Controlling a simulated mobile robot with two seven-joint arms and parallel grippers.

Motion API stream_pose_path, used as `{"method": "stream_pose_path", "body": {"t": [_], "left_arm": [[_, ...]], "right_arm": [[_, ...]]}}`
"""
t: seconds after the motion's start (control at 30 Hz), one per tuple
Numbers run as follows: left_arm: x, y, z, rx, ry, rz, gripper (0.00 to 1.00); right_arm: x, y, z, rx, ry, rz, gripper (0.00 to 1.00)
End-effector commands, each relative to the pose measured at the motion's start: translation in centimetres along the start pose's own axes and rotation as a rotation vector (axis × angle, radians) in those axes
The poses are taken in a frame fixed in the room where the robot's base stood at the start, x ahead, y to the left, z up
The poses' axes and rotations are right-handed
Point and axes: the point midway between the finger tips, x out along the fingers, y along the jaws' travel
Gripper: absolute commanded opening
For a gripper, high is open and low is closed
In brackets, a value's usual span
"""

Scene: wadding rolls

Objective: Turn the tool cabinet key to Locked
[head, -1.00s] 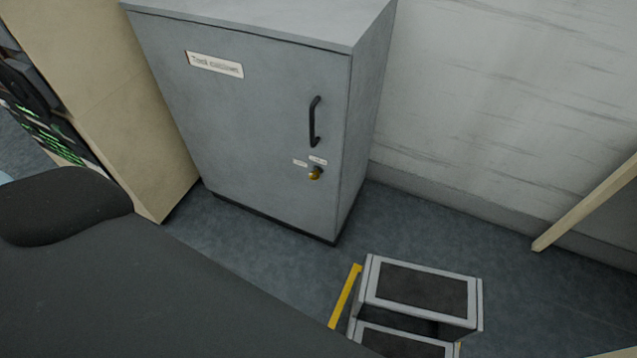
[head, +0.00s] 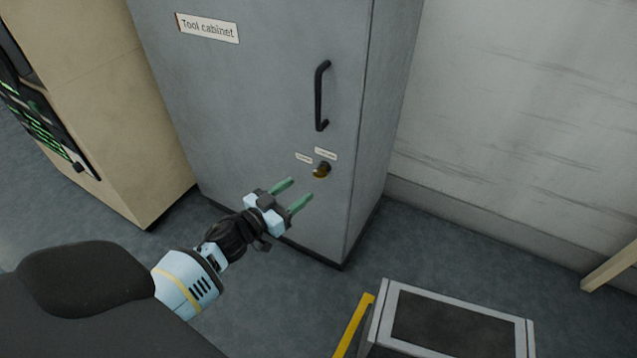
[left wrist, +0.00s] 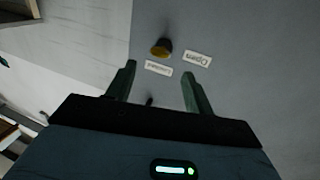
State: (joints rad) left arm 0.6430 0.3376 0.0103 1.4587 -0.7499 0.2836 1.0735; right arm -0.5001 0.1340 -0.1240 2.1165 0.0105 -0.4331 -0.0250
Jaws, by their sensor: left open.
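The grey tool cabinet (head: 240,110) stands upright with its door shut and a "Tool cabinet" label (head: 208,28). The brass key (head: 321,170) sits in the lock on the door, below the black handle (head: 322,96). Two small white labels are above it; in the left wrist view one label (left wrist: 197,58) reads Open and the other (left wrist: 158,68) is too blurred to read surely. The key also shows in the left wrist view (left wrist: 161,47). My left gripper (head: 297,193) is open and empty, its green fingers pointing toward the key, apart from it. My right gripper is not in view.
A grey step stool (head: 450,330) stands on the floor at the lower right, beside a yellow strip (head: 354,325). A beige cabinet (head: 110,110) is on the left. A wooden piece (head: 610,268) is at the right edge.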

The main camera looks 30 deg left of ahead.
Motion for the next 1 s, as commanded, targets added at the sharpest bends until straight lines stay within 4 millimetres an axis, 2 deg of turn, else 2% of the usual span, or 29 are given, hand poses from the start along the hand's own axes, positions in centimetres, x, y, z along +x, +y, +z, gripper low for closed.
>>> {"method": "stream_pose_path", "body": {"t": [0.27, 0.7, 1.0], "left_arm": [[0.8, -0.1, -0.1, 0.000, 0.004, 0.001, 0.53], [6.6, 0.0, 0.0, -0.001, 0.002, 0.000, 0.53], [7.9, 0.0, -0.1, 0.000, 0.001, 0.000, 0.53]], "right_arm": [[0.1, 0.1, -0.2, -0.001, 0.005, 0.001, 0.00], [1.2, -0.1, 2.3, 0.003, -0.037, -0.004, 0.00], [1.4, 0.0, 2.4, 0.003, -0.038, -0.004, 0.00]]}}
